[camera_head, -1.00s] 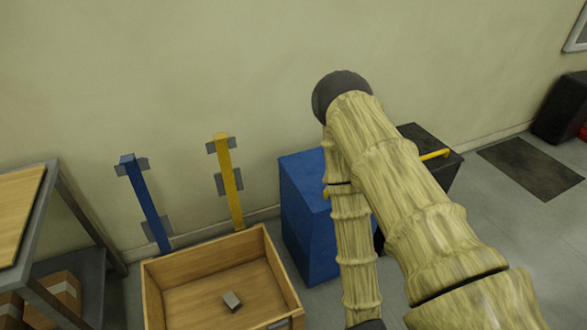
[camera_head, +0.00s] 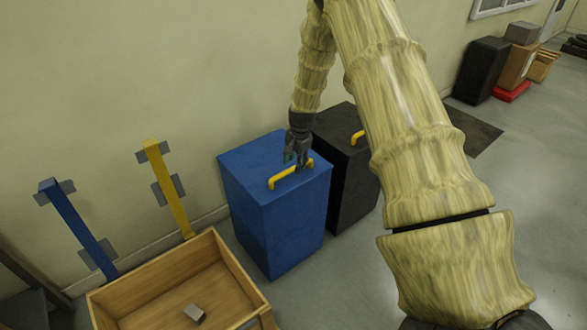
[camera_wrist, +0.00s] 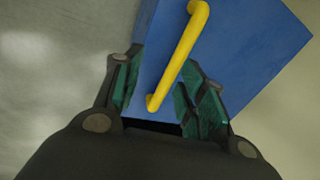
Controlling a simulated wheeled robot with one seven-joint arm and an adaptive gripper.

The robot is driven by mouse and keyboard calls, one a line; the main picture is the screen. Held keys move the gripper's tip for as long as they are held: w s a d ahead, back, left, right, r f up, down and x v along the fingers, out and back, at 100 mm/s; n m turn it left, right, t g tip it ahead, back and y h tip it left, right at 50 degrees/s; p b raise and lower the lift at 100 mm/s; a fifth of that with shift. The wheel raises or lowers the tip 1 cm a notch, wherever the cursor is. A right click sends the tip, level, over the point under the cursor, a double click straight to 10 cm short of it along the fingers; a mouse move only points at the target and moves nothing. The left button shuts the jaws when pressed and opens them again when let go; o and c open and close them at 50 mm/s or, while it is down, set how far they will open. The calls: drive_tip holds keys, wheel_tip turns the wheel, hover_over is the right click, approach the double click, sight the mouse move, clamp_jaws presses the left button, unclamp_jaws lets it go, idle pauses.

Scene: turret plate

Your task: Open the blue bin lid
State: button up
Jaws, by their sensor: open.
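The blue bin (camera_head: 275,205) stands on the floor against the wall, its blue lid (camera_head: 248,160) closed. A yellow bar handle (camera_head: 285,178) is fixed on top of the lid. My gripper (camera_head: 298,162) is over the right end of the handle, pointing down. In the wrist view the open fingers (camera_wrist: 160,95) lie on either side of one end of the yellow handle (camera_wrist: 178,58), with the blue lid (camera_wrist: 235,50) behind it. I cannot tell whether a finger touches the handle.
A black bin (camera_head: 345,160) with a yellow handle stands close on the right. A wooden crate (camera_head: 235,262) holding a small grey block (camera_head: 195,313) is at front left. Blue (camera_head: 75,225) and yellow (camera_head: 168,190) posts stand by the wall. Floor in front of the bins is clear.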

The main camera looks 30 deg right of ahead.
sight(293, 168)
wheel_tip(293, 168, up, 4)
drive_tip(key=w+d+f+m, duration=0.1)
drive_tip(key=w+d, duration=0.2)
drive_tip(key=shift+w+a+f+p, duration=0.15)
drive_tip(key=shift+w+f, duration=0.1)
drive_tip(key=shift+f, duration=1.4)
drive_tip(key=shift+w+a+f+p, duration=0.1)
drive_tip(key=shift+w+f+p, duration=0.15)
drive_tip(key=shift+f, duration=1.4)
drive_tip(key=shift+w+a+f+p, duration=0.15)
drive_tip(key=shift+w+f, duration=0.1)
drive_tip(key=shift+f, duration=1.4)
drive_tip(key=shift+c, duration=0.2)
clamp_jaws()
